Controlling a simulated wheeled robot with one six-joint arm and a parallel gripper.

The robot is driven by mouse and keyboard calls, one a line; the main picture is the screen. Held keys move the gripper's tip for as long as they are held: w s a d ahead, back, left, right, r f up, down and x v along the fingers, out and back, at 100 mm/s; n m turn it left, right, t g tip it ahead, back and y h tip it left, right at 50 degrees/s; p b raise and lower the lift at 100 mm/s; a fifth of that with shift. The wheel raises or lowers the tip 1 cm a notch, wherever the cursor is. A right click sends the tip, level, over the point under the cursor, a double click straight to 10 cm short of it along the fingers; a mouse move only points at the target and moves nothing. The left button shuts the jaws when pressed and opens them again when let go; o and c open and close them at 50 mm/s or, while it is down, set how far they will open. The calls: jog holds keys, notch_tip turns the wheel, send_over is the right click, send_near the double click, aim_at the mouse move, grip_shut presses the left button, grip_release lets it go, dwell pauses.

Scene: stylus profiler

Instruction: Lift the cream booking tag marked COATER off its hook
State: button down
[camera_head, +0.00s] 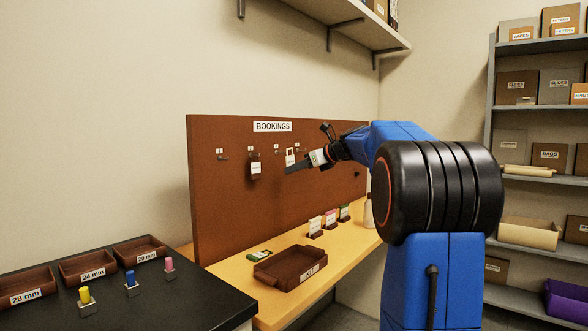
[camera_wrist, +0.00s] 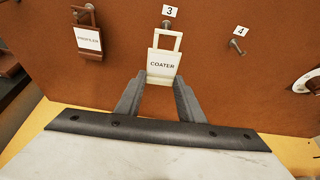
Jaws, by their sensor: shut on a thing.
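The cream tag marked COATER (camera_wrist: 162,62) shows in the wrist view in front of the brown bookings board, under the number 3 label. Its loop is at the hook (camera_wrist: 166,25); I cannot tell whether the loop still rests on it. My gripper (camera_wrist: 160,80) is shut on the lower part of the tag, one finger at each side. In the head view the tag (camera_head: 290,156) is partly hidden by my gripper (camera_head: 292,167), which reaches the board (camera_head: 225,200) from the right.
A brown tag marked PROFILER (camera_wrist: 88,38) hangs to the left; it also shows in the head view (camera_head: 255,168). The hook by number 4 (camera_wrist: 237,45) is bare. A brown tray (camera_head: 290,268) and several small card holders (camera_head: 315,228) stand on the bench below.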

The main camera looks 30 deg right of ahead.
jog(key=shift+s+d, duration=0.35)
jog(key=shift+s, duration=0.55)
jog(key=shift+s+d, duration=0.3)
jog(key=shift+s, duration=0.55)
jog(key=shift+a, duration=0.15)
